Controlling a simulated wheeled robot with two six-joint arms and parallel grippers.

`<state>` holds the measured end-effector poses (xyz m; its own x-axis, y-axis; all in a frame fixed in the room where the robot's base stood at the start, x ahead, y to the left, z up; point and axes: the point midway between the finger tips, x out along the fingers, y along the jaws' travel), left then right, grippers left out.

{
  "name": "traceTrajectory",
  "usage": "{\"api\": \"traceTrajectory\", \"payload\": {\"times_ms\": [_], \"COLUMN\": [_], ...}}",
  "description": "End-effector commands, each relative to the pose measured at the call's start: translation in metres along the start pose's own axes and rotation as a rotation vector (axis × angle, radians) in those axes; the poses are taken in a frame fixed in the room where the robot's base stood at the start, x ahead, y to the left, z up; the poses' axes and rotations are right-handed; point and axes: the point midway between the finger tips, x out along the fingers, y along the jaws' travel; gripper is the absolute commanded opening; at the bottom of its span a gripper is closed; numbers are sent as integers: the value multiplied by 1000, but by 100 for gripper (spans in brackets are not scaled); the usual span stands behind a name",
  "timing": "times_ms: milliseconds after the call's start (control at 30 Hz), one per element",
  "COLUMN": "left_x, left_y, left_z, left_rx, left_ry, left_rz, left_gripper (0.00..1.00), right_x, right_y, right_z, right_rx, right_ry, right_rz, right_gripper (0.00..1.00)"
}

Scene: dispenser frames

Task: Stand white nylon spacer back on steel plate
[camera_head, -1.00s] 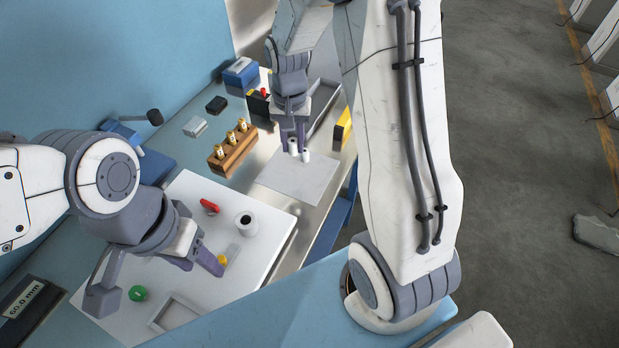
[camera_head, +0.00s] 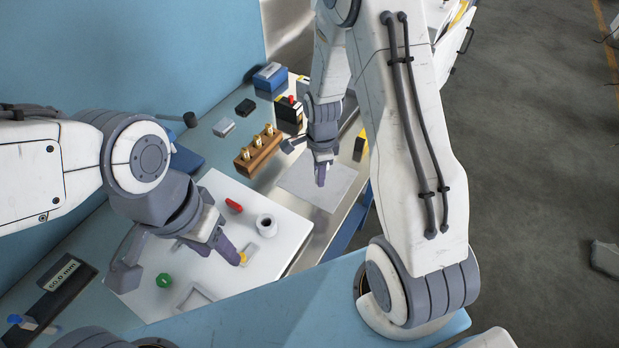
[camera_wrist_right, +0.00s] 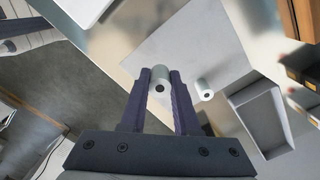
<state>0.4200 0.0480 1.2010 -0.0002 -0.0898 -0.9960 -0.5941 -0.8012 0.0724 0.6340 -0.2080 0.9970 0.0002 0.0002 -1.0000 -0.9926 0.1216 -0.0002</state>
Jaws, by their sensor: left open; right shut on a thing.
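My right gripper (camera_head: 320,178) is low over the pale grey square plate (camera_head: 335,192). In the right wrist view my right gripper (camera_wrist_right: 161,82) is shut on a white spacer (camera_wrist_right: 161,74), whose end with a dark hole faces the camera. I cannot tell whether the spacer touches the plate. A second white cylinder (camera_wrist_right: 205,88) with a hole is beside the right finger, apart from it. My left gripper (camera_head: 228,254) is open and empty over the white board (camera_head: 285,240), close to a small yellow piece (camera_head: 243,258).
A wooden block (camera_head: 258,152) with brass pieces stands behind. A grey tray (camera_wrist_right: 262,115) lies beside the plate in the right wrist view.

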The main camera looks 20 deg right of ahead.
Motion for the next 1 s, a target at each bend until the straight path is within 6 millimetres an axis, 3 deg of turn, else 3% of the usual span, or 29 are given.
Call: {"api": "traceTrajectory", "payload": {"times_ms": [200, 600, 1000], "left_x": [-11, -28, -24], "left_y": [1, 2, 2], "left_z": [-1, -2, -1], "left_rx": [2, 5, 5], "left_ry": [0, 0, 0], "left_rz": [0, 0, 0], "left_gripper": [50, 50, 50], "right_x": [15, 54, 61], "right_y": [-19, -20, -20], "right_z": [18, 19, 19], "right_rx": [-1, 0, 0], "right_ry": [0, 0, 0], "right_rz": [1, 3, 0], "right_gripper": [0, 0, 0]}}
